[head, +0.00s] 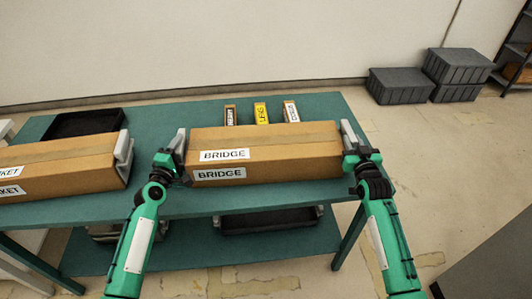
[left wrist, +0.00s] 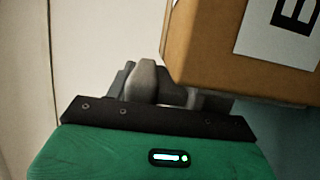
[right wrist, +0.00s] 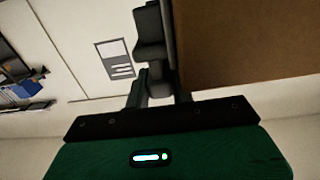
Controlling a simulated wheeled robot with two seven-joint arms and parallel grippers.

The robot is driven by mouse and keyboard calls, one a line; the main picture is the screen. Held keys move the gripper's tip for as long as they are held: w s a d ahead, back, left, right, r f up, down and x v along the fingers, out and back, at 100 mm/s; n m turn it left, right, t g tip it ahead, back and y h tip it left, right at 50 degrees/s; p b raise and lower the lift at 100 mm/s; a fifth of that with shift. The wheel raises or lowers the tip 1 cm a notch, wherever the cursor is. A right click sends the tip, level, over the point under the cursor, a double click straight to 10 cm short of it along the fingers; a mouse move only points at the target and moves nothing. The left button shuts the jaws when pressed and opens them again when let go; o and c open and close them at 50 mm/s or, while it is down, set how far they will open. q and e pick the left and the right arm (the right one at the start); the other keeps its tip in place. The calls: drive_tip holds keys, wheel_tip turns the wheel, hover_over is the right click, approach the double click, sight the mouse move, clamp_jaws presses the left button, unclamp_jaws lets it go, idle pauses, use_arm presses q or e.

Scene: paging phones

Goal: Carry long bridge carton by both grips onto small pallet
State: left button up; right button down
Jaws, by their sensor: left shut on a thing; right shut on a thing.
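The long bridge carton (head: 265,152) is a brown box with white BRIDGE labels, at the right part of the green table in the head view. It has a grey grip at each end. My left gripper (head: 172,160) is shut on the left grip (head: 179,138); the left wrist view shows the grey grip (left wrist: 147,80) beside the carton (left wrist: 205,45). My right gripper (head: 357,158) is shut on the right grip (head: 348,131); the carton (right wrist: 250,45) also fills the right of the right wrist view. I cannot tell whether the carton touches the table. I cannot identify the small pallet.
Another brown carton (head: 75,160) with a grey end grip lies at the left on the table (head: 180,113). A black tray (head: 85,122) and several small labelled boxes (head: 261,113) stand behind. Grey crates (head: 400,86) sit on the floor at right, with open floor before them.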

use_arm(q)
clamp_jaws()
idle(1.0)
